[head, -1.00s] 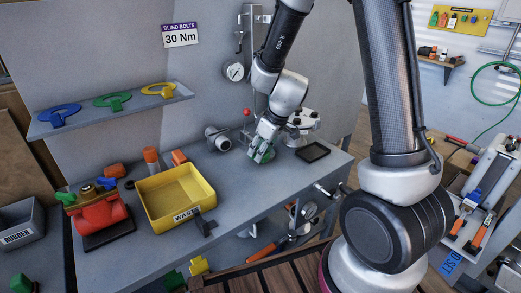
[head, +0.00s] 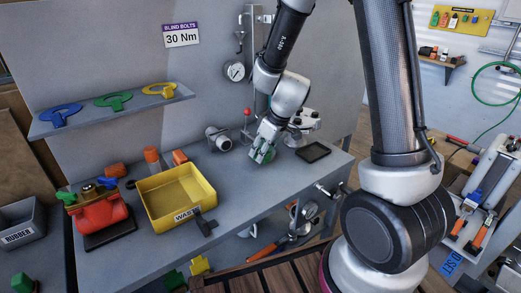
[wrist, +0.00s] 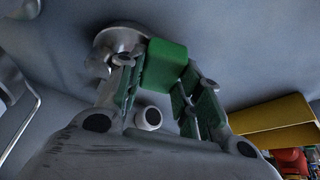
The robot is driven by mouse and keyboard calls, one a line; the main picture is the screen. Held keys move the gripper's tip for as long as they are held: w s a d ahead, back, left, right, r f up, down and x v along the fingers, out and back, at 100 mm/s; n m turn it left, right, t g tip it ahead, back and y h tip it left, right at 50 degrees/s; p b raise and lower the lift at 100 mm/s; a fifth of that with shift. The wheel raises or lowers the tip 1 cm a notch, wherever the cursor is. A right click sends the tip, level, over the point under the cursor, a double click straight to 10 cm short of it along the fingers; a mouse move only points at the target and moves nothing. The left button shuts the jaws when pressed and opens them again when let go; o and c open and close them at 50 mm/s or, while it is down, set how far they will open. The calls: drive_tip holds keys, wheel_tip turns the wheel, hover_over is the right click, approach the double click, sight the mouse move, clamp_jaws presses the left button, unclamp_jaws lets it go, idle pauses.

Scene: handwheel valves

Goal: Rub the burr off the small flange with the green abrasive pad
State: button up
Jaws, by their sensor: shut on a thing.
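My gripper (head: 262,149) is shut on the green abrasive pad (wrist: 166,62), a block held between its fingertips in the wrist view. In the head view the pad (head: 261,154) is low over the bench, partly covered by the fingers. A round metal piece (wrist: 116,38), which looks like the small flange, lies just beyond and left of the pad in the wrist view. A finger covers part of it. I cannot tell whether the pad touches it. The burr cannot be made out.
A black tray (head: 313,152) lies to the right. A fixture with dark knobs (head: 306,119) stands behind. A red valve (head: 97,217) is far left.

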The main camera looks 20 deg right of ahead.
drive_tip(key=shift+w+a, duration=0.7)
drive_tip(key=shift+w, duration=0.1)
drive_tip(key=shift+c, duration=0.8)
drive_tip(key=shift+s+d+f, duration=0.1)
drive_tip(key=shift+s+d, duration=0.6)
drive_tip(key=shift+s, duration=0.2)
drive_tip(key=shift+w+a, duration=0.7)
drive_tip(key=shift+w, duration=0.25)
drive_tip(key=shift+s+d, duration=0.7)
drive_tip(key=shift+s, duration=0.25)
drive_tip(key=shift+w+a, duration=0.7)
drive_tip(key=shift+w, duration=0.25)
drive_tip(key=shift+r, duration=3.65)
